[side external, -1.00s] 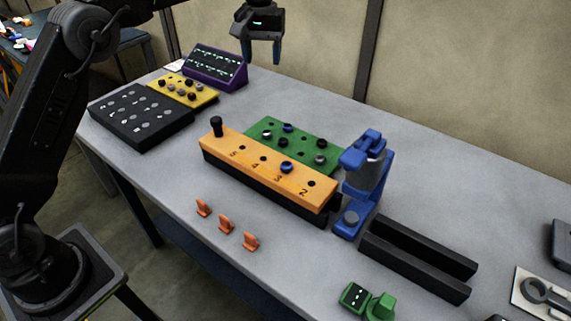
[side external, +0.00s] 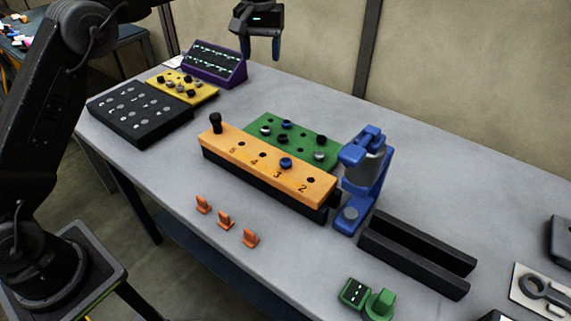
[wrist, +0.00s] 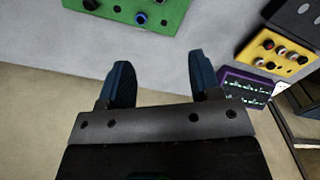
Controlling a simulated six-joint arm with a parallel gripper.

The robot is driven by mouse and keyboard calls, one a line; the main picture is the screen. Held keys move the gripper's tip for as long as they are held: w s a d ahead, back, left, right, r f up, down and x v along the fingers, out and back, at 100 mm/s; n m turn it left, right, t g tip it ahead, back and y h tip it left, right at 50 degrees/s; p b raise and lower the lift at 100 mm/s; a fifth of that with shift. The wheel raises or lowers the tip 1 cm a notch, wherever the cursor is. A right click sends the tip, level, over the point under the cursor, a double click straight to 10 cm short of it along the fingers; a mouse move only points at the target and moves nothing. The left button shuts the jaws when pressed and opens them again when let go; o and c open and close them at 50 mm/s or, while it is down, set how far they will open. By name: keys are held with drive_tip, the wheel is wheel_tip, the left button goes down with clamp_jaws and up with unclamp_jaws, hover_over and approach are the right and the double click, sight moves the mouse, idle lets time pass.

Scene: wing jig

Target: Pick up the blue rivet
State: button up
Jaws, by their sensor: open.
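One blue rivet (side external: 286,124) sits in the green plate (side external: 262,122) behind the orange block. It appears at the top of the wrist view (wrist: 141,17), beyond my fingers. Another blue rivet (side external: 285,163) sits in the orange block (side external: 222,145) near the number 3. My gripper (side external: 261,52) hangs in the air beyond the plate, well apart from both rivets. In the wrist view my gripper (wrist: 160,66) is open, with nothing between its fingers.
A blue clamp-like device (side external: 362,180) stands right of the plate. A black channel (side external: 415,262) lies further right. A yellow tray (side external: 205,92), black tray (side external: 135,125) and purple panel (side external: 215,66) are at the left. Several orange clips (side external: 226,220) lie in front.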

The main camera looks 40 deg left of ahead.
drive_tip(key=n, duration=0.6)
hover_over(286, 160)
wheel_tip(286, 160, down, 3)
drive_tip(key=f, duration=0.7)
drive_tip(key=shift+s+f, duration=0.2)
drive_tip(key=shift+w+f, duration=0.15)
drive_tip(key=shift+f, duration=2.9)
drive_tip(key=c, duration=1)
